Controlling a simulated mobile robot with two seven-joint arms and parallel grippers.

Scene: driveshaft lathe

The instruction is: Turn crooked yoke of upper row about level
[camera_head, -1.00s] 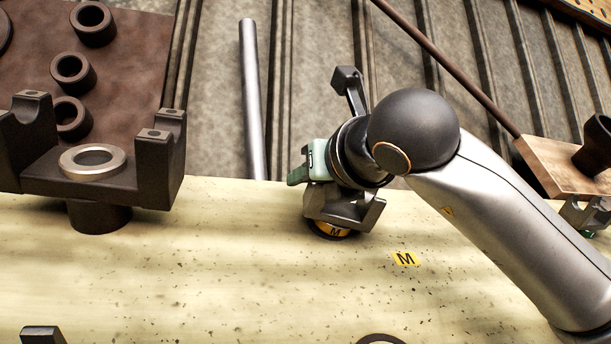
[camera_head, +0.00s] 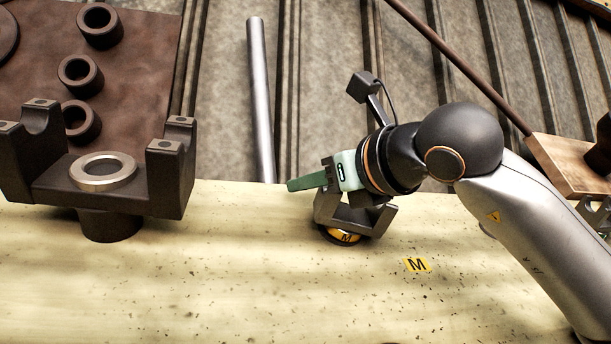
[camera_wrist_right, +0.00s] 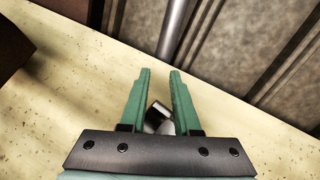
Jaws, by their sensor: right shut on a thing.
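The fingers partly hide the yoke. In the right wrist view, a grey piece of the yoke (camera_wrist_right: 157,118) sits between the finger bases of the gripper (camera_wrist_right: 160,73). My left gripper is out of view.
A large dark yoke (camera_head: 95,190) with a metal ring (camera_head: 103,171) stands at the left. A brown plate (camera_head: 140,60) with several dark rings lies behind it. A grey rod (camera_head: 260,100) lies behind the bench (camera_head: 230,280). A wooden block (camera_head: 570,160) is at right.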

